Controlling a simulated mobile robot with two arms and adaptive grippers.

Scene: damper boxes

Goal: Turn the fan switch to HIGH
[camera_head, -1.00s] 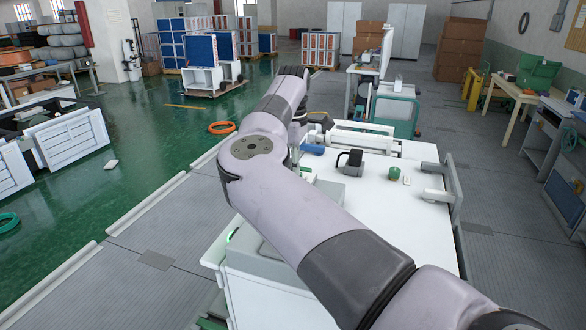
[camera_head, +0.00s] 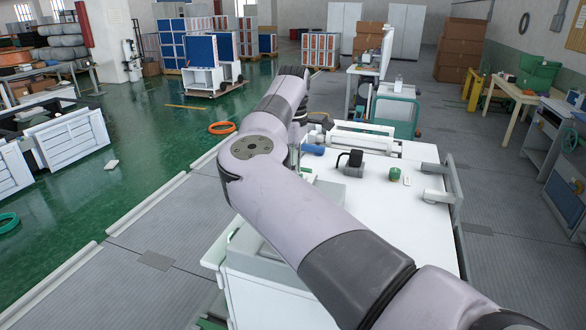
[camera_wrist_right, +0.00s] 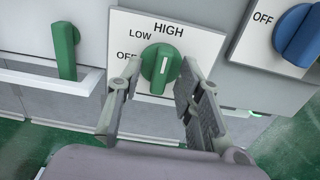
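The fan switch is a round green knob (camera_wrist_right: 160,66) on a white plate marked OFF, LOW and HIGH, in the right wrist view. Its white line stands almost upright, pointing roughly up towards the HIGH label (camera_wrist_right: 169,29). My right gripper (camera_wrist_right: 159,68) is open, with one finger on each side of the knob. A gap shows between the knob and each finger. In the head view my right arm crosses the picture and hides the switch and the gripper. My left gripper is in neither view.
A blue knob (camera_wrist_right: 298,36) with its own OFF label is on a plate at the right. A green handle (camera_wrist_right: 65,48) is at the left, above a white rail (camera_wrist_right: 50,80). A white worktop (camera_head: 400,225) with small parts lies beneath my arm.

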